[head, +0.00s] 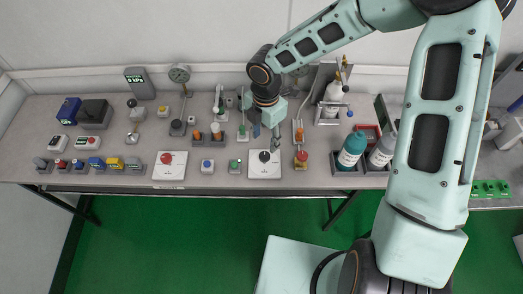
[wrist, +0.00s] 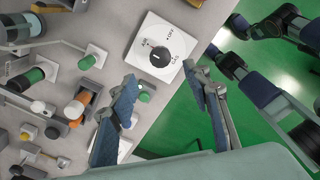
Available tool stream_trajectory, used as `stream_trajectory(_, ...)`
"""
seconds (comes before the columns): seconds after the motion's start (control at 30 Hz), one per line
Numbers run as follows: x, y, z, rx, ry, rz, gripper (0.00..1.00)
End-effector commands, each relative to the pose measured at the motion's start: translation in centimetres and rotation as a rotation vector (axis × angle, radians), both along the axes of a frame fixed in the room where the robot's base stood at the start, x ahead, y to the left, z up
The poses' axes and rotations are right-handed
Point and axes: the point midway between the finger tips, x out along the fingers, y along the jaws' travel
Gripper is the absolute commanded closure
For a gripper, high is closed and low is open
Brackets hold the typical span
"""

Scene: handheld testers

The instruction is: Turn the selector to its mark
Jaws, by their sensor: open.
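The selector is a black round knob (wrist: 160,57) on a square white plate (wrist: 141,46) with printed marks around it. In the head view the knob (head: 264,155) and its plate (head: 264,173) lie near the front edge of the bench. A light line shows on the knob, but I cannot clearly tell which mark it faces. My gripper (head: 266,134) is above and slightly behind the knob, pointing down. In the wrist view my gripper (wrist: 160,76) is open and empty, its blue-padded fingers apart, with the knob beyond the fingertips. No contact with the knob shows.
A green button (head: 233,164) sits left of the plate, and a red-topped device (head: 301,157) stands to its right. A lever stand (head: 242,130) is close behind. Bottles (head: 353,147) stand farther right. Another white plate with a red knob (head: 167,158) lies left.

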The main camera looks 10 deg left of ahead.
Motion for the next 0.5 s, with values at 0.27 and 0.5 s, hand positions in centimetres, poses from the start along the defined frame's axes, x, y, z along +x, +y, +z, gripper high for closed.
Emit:
stream_trajectory(0.27, -0.2, 0.0, -5.5, -0.002, 0.003, 0.001, 0.56)
stream_trajectory(0.5, 0.0, 0.0, -8.2, -0.002, 0.001, 0.0, 0.56)
